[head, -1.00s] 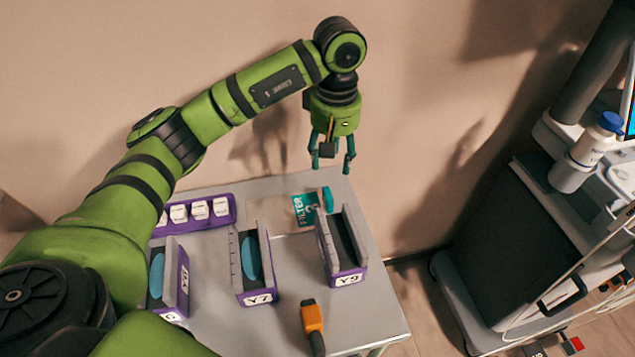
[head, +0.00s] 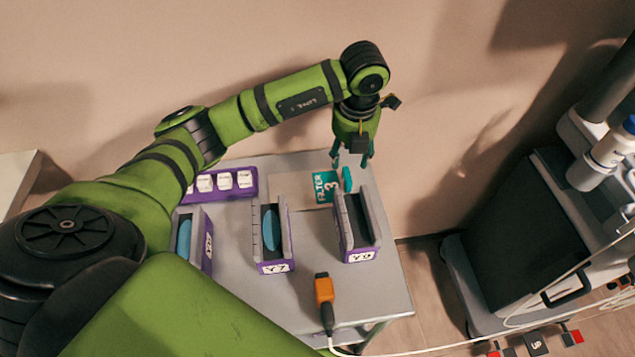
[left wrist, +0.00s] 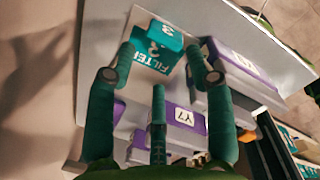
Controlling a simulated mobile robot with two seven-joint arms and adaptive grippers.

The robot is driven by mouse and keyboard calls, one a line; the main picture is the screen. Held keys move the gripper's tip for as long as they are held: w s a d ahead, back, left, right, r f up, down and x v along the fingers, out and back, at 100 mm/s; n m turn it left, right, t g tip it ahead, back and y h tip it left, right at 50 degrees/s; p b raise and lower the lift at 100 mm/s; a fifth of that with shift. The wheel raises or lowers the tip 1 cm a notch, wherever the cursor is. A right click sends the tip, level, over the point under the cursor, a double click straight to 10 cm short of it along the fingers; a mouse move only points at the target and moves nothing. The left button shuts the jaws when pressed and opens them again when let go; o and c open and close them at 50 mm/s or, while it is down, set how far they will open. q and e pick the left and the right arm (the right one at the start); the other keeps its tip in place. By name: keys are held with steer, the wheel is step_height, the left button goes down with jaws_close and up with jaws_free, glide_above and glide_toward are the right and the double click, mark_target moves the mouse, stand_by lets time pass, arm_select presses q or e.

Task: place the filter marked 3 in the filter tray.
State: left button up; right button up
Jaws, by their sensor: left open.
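The filter marked 3 is a small teal block (head: 347,179) standing on the table, with a flat teal "FILTER 3" label (head: 325,187) beside it. In the left wrist view the block (left wrist: 168,34) shows a 3 on its face and lies ahead between the fingers. My left gripper (head: 351,160) is open and empty, pointing down just above the block; its fingers also show in the wrist view (left wrist: 162,58). I cannot tell for sure which holder is the filter tray. My right gripper is not in view.
Purple-fronted holders Y7 (head: 274,268) and Y9 (head: 361,256) stand close in front of the filter. A third holder (head: 207,252) is left of them. A purple rack of white pieces (head: 250,171) is behind. An orange-ended cable (head: 324,290) lies near the front edge.

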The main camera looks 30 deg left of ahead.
mark_target(345, 175)
arm_select(q)
steer(key=n, duration=0.5)
steer(key=shift+s+f+n+p, duration=0.2)
steer(key=shift+f+n+p, duration=0.1)
steer(key=shift+n, duration=0.1)
steer(key=shift+a+f+n, duration=0.1)
steer(key=shift+f+n, duration=0.1)
steer(key=shift+n, duration=0.5)
step_height(345, 175, down, 6)
steer(key=shift+w+a+f+p, duration=0.1)
steer(key=shift+p, duration=0.8)
steer(key=shift+f, duration=0.4)
jaws_close()
